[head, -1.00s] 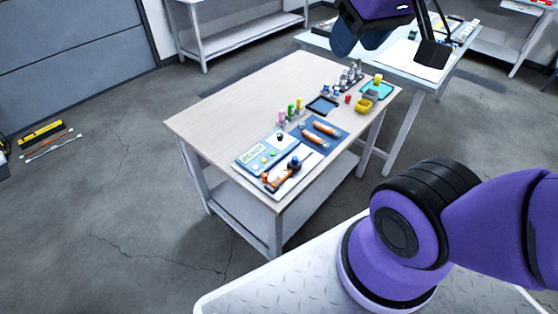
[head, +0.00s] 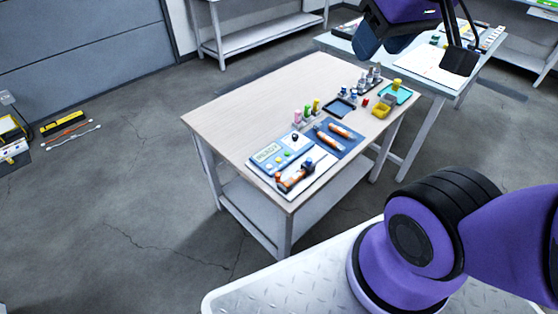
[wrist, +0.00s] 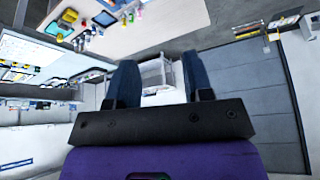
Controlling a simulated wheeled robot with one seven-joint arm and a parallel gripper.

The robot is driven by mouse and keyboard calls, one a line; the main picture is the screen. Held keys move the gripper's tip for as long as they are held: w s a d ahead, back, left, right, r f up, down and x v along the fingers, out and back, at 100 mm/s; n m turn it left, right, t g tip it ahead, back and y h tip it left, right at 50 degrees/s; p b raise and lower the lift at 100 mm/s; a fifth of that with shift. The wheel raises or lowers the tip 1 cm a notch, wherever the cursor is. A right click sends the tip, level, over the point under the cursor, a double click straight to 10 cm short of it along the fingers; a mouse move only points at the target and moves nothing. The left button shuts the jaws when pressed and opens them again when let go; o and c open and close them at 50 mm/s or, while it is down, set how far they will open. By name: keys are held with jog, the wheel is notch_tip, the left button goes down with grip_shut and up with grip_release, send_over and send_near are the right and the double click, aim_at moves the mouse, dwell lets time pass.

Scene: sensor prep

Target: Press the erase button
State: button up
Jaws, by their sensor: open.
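A light blue control panel (head: 279,157) with a small display, several small coloured buttons and a dark knob lies near the front corner of the wooden-topped table. The button labels are too small to read, so I cannot tell which is the erase button. My gripper (wrist: 160,62) is open and empty in the wrist view, its two dark blue fingers spread apart. In the head view it shows at the top, in the air beyond the table and well away from the panel. I cannot make out the panel in the wrist view.
An orange-and-black tool (head: 294,177) lies on a white sheet beside the panel. Two orange tools lie on a blue mat (head: 350,146). Several bottles, a dark tray (head: 341,108) and yellow bins (head: 382,108) stand farther back. The table's left part is bare. A second table (head: 402,62) stands behind.

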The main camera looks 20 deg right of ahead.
jog(key=shift+c, duration=0.2)
grip_shut()
dwell(1.5)
